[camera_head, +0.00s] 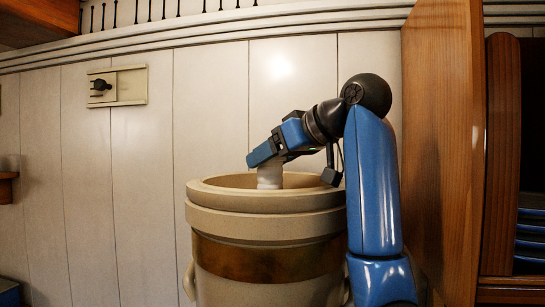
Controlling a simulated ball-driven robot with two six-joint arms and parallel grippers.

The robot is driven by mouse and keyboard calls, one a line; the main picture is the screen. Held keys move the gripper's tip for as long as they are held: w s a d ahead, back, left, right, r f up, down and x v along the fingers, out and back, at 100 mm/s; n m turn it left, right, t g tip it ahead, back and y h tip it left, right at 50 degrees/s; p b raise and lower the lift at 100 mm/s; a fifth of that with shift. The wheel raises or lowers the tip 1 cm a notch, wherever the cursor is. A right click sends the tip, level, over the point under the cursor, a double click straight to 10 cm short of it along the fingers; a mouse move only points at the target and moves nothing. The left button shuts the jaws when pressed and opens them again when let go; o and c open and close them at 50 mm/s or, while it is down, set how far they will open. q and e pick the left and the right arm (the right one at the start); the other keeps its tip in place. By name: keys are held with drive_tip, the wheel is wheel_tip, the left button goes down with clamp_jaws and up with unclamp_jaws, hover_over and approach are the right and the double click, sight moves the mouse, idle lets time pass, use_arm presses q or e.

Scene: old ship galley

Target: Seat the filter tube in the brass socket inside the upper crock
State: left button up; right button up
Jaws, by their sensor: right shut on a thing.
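The upper crock (265,226) is a beige stoneware vessel with an open top, in the middle of the head view. My right gripper (263,158) reaches in from the right above its mouth. It is shut on the pale filter tube (270,178), which hangs roughly upright below the fingers. The tube's lower part is hidden behind the crock's front rim. The brass socket is inside the crock and cannot be seen, so I cannot tell whether the tube touches it. My left gripper is not in view.
A dark brass-coloured band (265,262) circles the crock, with a handle (189,280) at its left side. A wooden panel (440,150) stands close to the right of my arm. The panelled wall (210,110) is behind. Space left of the crock looks clear.

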drive_tip(key=shift+r, duration=0.25)
drive_tip(key=shift+r+p, duration=1.1)
drive_tip(key=shift+p, duration=0.1)
drive_tip(key=shift+f+b, duration=1)
drive_tip(key=shift+f, duration=0.3)
idle(0.6)
drive_tip(key=shift+r+p, duration=0.25)
drive_tip(key=shift+p, duration=0.05)
drive_tip(key=shift+r+p, duration=0.95)
drive_tip(key=shift+r, duration=0.05)
drive_tip(key=o, duration=1.2)
drive_tip(key=shift+o, duration=0.2)
